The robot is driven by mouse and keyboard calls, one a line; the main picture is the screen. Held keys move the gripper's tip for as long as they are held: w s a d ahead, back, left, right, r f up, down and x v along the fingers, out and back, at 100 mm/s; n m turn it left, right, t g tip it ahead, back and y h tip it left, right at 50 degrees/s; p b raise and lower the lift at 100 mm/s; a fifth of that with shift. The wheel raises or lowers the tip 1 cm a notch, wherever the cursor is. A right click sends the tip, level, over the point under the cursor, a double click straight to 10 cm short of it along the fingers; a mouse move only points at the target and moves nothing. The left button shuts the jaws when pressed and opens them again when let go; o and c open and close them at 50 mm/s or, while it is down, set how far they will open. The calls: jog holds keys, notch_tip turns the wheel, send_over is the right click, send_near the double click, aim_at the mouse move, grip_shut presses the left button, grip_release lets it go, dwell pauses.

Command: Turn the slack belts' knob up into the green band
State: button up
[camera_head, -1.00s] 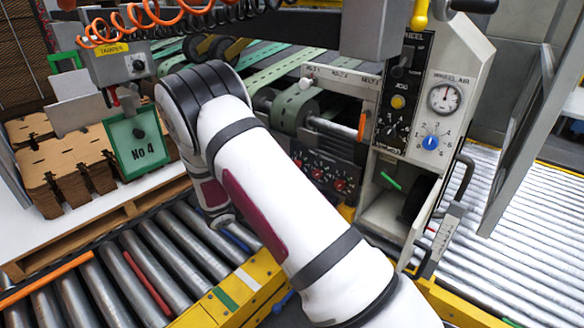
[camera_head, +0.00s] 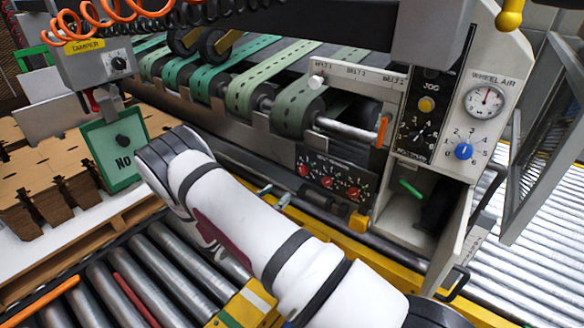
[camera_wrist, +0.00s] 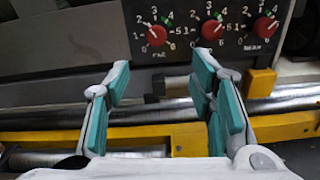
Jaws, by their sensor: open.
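Three red knobs sit in a row on a dark panel (camera_head: 325,172) below the belts. In the wrist view they are the left knob (camera_wrist: 157,35), middle knob (camera_wrist: 212,29) and right knob (camera_wrist: 265,27), each with a numbered dial and a small green mark near its upper right. Their exact pointer settings are too small to read. Green perforated belts (camera_head: 262,78) run above the panel; I cannot tell surely which are slack. My gripper (camera_wrist: 161,76) is open and empty, its teal-padded fingers below and in front of the left and middle knobs.
A yellow rail (camera_wrist: 165,140) and metal rollers lie below the panel. A yellow block (camera_wrist: 260,82) stands below the right knob. At right, a control box carries a blue knob (camera_head: 463,151) and a gauge (camera_head: 484,102).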

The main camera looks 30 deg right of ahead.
aim_at(302, 172)
jog(key=b+x, duration=0.1)
jog(key=x, duration=0.6)
jog(key=b+x, duration=0.1)
jog(key=x, duration=0.6)
jog(key=shift+w+a+b, duration=0.1)
jog(key=shift+w+b, duration=0.15)
jog(key=shift+b, duration=0.1)
jog(key=shift+c, duration=0.4)
jog(key=c, duration=1.1)
